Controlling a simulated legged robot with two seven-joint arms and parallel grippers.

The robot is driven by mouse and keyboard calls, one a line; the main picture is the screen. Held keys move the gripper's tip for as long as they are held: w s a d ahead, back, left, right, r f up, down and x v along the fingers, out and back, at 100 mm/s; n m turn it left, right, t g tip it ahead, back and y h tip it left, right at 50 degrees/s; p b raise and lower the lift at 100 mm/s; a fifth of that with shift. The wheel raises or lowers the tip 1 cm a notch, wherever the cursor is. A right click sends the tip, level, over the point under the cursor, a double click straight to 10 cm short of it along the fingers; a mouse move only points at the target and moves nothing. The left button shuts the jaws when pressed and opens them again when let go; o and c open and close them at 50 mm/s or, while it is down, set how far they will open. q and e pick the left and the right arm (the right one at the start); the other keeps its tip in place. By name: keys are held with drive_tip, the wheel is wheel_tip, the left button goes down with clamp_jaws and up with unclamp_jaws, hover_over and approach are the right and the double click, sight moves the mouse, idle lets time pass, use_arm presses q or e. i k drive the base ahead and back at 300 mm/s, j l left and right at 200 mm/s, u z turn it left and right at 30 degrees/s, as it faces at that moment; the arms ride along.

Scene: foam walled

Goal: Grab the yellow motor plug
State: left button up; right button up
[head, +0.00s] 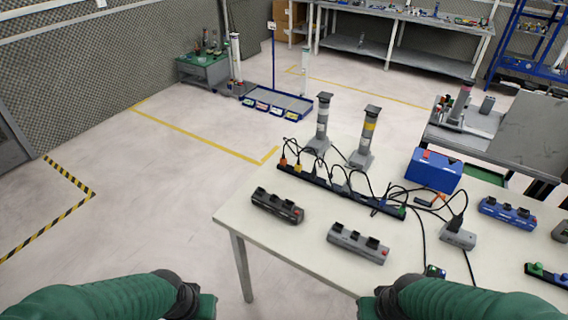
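A long black power strip (340,188) lies across the white table (310,230), with several plugs and black cables in it. Near its left end is a small plug with a yellow part (298,168), beside an orange one (283,162). Two grey upright motor-like columns stand behind the strip. The right one has a yellow band (370,124), the left one a white band (323,115). Which cable runs to which column is hard to tell. My green arms show at the bottom left and bottom right. No gripper fingers show.
A dark power block (277,206) and a grey one (358,244) lie in front of the strip. A blue box (434,170), a blue block (508,213) and a grey adapter (458,234) are to the right. Loose cables cross there. The table's front left is clear.

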sight(298, 166)
drive_tip(key=i+j, duration=0.1)
drive_tip(key=i, duration=0.45)
drive_tip(key=i+j+u, duration=0.15)
drive_tip(key=i, duration=0.4)
